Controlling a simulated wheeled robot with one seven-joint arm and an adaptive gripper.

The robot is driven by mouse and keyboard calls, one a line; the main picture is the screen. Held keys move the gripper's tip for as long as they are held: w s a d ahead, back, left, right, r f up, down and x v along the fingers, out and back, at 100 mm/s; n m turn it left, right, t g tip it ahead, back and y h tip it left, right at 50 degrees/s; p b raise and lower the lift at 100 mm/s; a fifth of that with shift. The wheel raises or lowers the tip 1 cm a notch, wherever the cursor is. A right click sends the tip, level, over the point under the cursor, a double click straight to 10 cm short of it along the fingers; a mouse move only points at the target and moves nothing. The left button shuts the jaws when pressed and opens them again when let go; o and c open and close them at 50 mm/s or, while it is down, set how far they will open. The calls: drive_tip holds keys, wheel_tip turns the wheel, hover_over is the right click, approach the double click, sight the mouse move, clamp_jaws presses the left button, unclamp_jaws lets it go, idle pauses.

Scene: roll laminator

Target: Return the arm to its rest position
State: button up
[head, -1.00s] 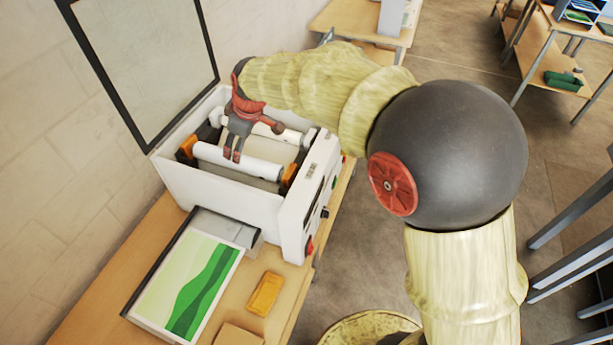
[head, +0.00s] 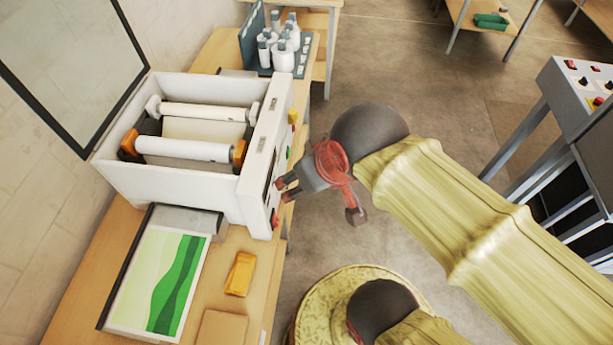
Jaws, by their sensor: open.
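My gripper (head: 284,190) is open and empty in the head view. It is off the right side of the white laminator (head: 180,187), with its fingertips close to the control panel; I cannot tell whether they touch it. My arm reaches in from the lower right. The laminator's top is open, showing two white rollers, the front one (head: 185,149) with orange ends and the rear one (head: 205,111) behind it.
The wooden bench (head: 75,290) holds a green-and-white printed sheet (head: 165,280), an orange block (head: 240,273) and a cardboard piece (head: 222,328). White bottles (head: 284,55) stand behind the laminator. A grey control console (head: 575,90) stands at right. Floor between is clear.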

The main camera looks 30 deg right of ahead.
wheel_tip(320, 180, down, 9)
drive_tip(key=b, duration=0.9)
drive_tip(key=shift+f, duration=0.15)
drive_tip(key=c, duration=0.3)
idle(0.4)
